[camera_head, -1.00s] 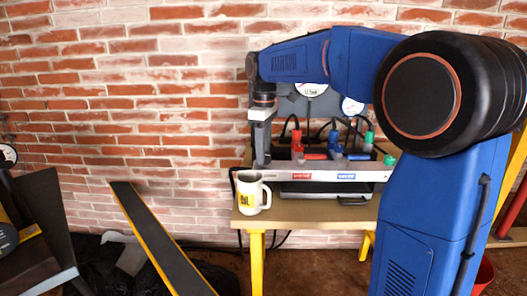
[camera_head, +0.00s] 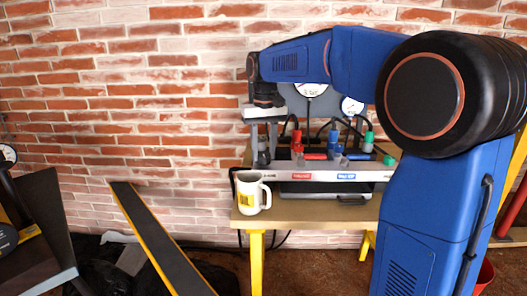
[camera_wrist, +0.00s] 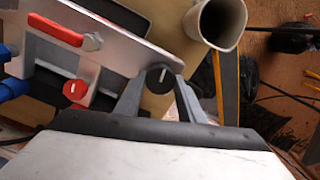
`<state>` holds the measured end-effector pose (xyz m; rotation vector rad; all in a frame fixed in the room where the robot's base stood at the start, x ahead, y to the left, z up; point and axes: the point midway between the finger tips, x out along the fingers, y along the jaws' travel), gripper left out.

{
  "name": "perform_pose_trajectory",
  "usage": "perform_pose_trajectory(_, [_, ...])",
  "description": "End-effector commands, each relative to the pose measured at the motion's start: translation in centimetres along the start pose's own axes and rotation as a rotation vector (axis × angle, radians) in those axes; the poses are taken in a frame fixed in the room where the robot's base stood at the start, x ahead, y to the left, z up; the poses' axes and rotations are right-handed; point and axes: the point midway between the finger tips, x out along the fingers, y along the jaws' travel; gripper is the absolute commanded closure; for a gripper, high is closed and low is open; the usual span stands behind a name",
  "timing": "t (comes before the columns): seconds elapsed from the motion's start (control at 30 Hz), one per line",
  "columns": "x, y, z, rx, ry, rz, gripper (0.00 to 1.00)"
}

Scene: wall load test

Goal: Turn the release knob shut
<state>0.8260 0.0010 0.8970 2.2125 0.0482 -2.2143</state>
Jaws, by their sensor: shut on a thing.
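The release knob appears to be the small round black knob with a white line (camera_wrist: 161,78), at the end of the metal panel (camera_wrist: 118,40) in the wrist view. Its white line runs nearly up and down in that view, tilted slightly right. My gripper (camera_wrist: 160,88) has one grey finger on each side of the knob and is shut on it. In the head view my gripper (camera_head: 264,148) points down at the left end of the rig's panel (camera_head: 318,176). The knob is small and dark there, partly hidden by the fingers.
A white mug (camera_head: 250,194) stands on the bench (camera_head: 305,217) just left of the panel; the wrist view shows it close to the knob (camera_wrist: 216,20). A red-handled lever (camera_wrist: 66,30) and a red round fitting (camera_wrist: 76,91) are beside the gripper. Gauges and hoses stand behind.

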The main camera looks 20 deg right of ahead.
Motion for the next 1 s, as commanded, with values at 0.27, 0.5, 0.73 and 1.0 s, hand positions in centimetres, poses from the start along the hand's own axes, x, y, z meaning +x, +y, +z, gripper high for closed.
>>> perform_pose_trajectory(0.27, [-0.11, 0.02, -0.04, 0.142, 0.005, 0.0, 0.87])
perform_pose_trajectory(0.5, [-0.11, 0.02, -0.04, 0.194, 0.006, 0.0, 0.87])
perform_pose_trajectory(0.73, [-0.11, 0.02, -0.04, 0.203, 0.006, 0.0, 0.87])
perform_pose_trajectory(1.0, [-0.1, 0.02, -0.03, 0.202, 0.006, 0.0, 0.53])
